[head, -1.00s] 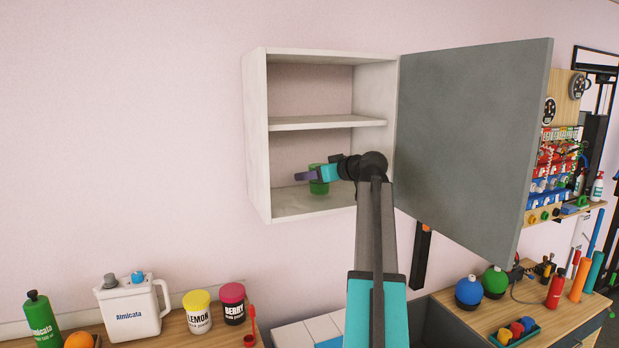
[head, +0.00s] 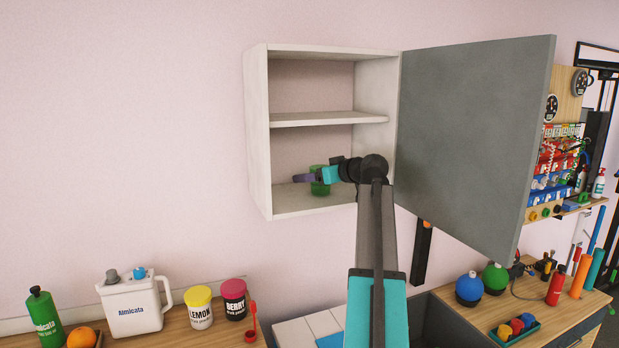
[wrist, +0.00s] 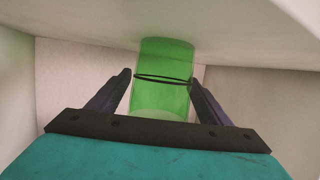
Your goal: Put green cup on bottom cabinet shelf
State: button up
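The green cup (head: 320,188) is inside the open wall cabinet (head: 258,135), in its lower compartment, low over the bottom shelf (head: 300,207). It looks upright; I cannot tell whether its base touches the shelf. My gripper (head: 306,178) reaches into this compartment from the right, level with the cup's upper part. In the wrist view the translucent green cup (wrist: 163,62) with a thin dark ring sits between the two fingers of my gripper (wrist: 161,80). The fingertips lie close against both sides of it. The cup's near end is hidden behind the gripper's body.
The middle shelf (head: 320,119) is above my gripper. The grey cabinet door (head: 470,140) stands open to the right of my arm. Below are a white jug (head: 132,308), a lemon jar (head: 198,308) and a berry jar (head: 234,300) on a counter. The upper compartment is empty.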

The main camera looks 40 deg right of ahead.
jog(key=shift+r, duration=0.15)
jog(key=shift+r, duration=0.1)
jog(key=b+v, duration=0.3)
jog(key=v, duration=0.9)
dwell(0.5)
jog(key=shift+s+a, duration=0.1)
